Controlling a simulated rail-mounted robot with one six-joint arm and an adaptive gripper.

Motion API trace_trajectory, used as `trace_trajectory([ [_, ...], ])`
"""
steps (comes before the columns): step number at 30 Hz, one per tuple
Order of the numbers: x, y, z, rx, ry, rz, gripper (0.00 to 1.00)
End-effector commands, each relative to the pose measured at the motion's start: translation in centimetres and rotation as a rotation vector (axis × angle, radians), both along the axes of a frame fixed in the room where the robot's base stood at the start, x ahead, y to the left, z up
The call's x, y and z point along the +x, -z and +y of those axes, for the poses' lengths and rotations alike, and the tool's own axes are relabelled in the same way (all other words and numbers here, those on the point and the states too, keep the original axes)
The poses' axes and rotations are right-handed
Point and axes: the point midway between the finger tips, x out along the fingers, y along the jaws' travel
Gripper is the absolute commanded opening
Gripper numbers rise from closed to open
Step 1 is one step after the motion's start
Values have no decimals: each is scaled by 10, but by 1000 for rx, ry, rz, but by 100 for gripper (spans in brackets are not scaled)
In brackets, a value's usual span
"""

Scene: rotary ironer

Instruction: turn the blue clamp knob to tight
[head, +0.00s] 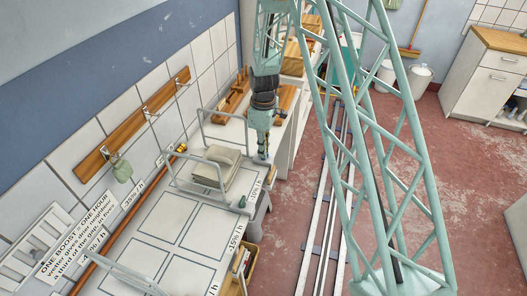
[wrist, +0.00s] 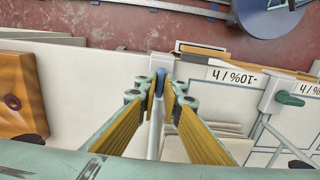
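The blue clamp knob (wrist: 161,78) is in the middle of the wrist view, on a white clamp block at the top of a white upright bar. My gripper (wrist: 160,92) points at it, with one yellow-lined finger on each side of the knob. The fingertips are very close to it; I cannot tell whether they touch it. In the head view my gripper (head: 263,155) is low at the table's far right edge and hides the blue knob.
A green knob (wrist: 290,99) on a similar clamp is to the right; it also shows in the head view (head: 242,202). White rails (head: 201,170) and folded cloth (head: 219,160) stand close by. Wooden blocks (wrist: 22,95) lie left of my gripper. Red floor is beyond the edge.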

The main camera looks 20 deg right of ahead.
Motion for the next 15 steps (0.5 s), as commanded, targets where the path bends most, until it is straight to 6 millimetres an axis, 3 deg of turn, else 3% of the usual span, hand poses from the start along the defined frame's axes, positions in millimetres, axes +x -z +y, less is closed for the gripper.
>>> trace_trajectory([
  [15,0,1,0,0,72,0,0],
])
